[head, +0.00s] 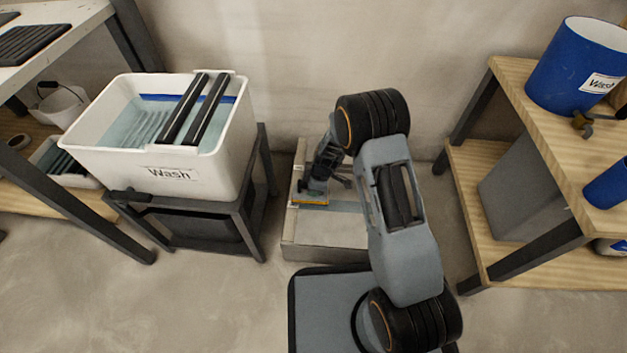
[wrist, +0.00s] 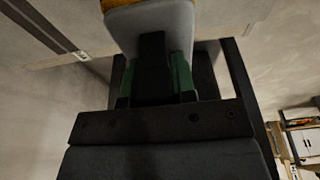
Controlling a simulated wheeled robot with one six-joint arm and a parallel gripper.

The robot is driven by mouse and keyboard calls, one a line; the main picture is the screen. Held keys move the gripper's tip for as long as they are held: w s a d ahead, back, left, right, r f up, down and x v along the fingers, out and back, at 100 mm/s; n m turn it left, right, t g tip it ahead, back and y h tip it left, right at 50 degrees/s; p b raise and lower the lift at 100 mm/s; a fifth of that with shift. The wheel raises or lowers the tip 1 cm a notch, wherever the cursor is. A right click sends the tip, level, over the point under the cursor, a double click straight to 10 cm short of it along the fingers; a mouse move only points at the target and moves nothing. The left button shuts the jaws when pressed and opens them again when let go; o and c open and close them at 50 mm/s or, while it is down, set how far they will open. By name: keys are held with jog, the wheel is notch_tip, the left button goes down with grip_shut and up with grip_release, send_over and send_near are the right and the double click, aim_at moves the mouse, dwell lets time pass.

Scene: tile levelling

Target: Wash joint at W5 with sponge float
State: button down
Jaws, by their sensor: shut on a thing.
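My gripper (head: 318,183) is shut on the sponge float (head: 311,198), low over the tiled slab (head: 322,247) by the wall. In the wrist view my gripper (wrist: 153,80) holds the float by its dark handle. The float's grey plate (wrist: 178,22) and orange sponge edge (wrist: 150,4) show at the top of that view. I cannot tell whether the sponge touches the surface. A pale joint line (wrist: 52,62) with a small marker runs across the tile at the upper left. No W5 label is readable, and my arm hides part of the slab.
A white wash tub (head: 218,165) with water and dark rollers stands on a black stand (head: 245,215) at left. A wooden shelf (head: 470,180) at right bears a blue bucket (head: 565,70) with a tap. Bare floor (head: 220,310) lies in front.

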jog(key=shift+a+p+v, duration=0.2)
jog(key=shift+p+v, duration=0.15)
jog(key=shift+v, duration=0.45)
jog(key=shift+a+p+v, duration=0.15)
jog(key=shift+p+v, duration=0.15)
jog(key=shift+v, duration=0.45)
jog(key=shift+r, duration=0.1)
